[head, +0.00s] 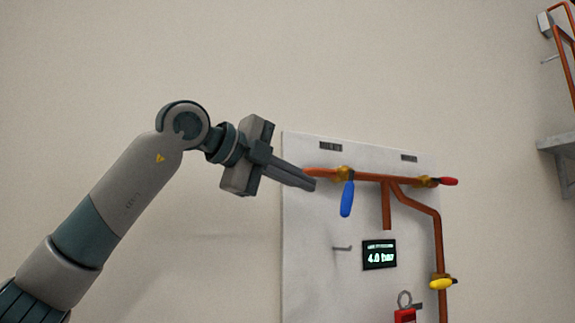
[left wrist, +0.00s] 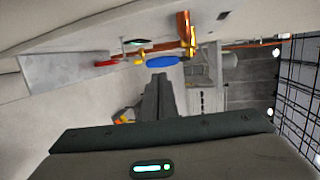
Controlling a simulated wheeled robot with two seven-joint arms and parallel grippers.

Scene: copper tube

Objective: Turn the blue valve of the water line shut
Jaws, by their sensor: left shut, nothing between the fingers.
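The blue valve handle (head: 347,199) hangs down from a brass valve body (head: 344,173) on the horizontal copper pipe (head: 375,178) in the head view. It also shows in the left wrist view, where the blue handle (left wrist: 165,61) lies beyond my fingertips. My left gripper (head: 312,185) is shut and empty. Its fingertips are in front of the board, to the left of the blue handle and near the left end of the pipe. Whether they touch the pipe cannot be told. My right gripper is in neither view.
The pale board (head: 310,270) carries a red handle (head: 447,181) at the right, a yellow handle (head: 441,284) lower down, a display (head: 379,255) reading 4.0 bar, a small hook (head: 342,248) and a red padlock (head: 405,315). A grey shelf (head: 557,141) is at far right.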

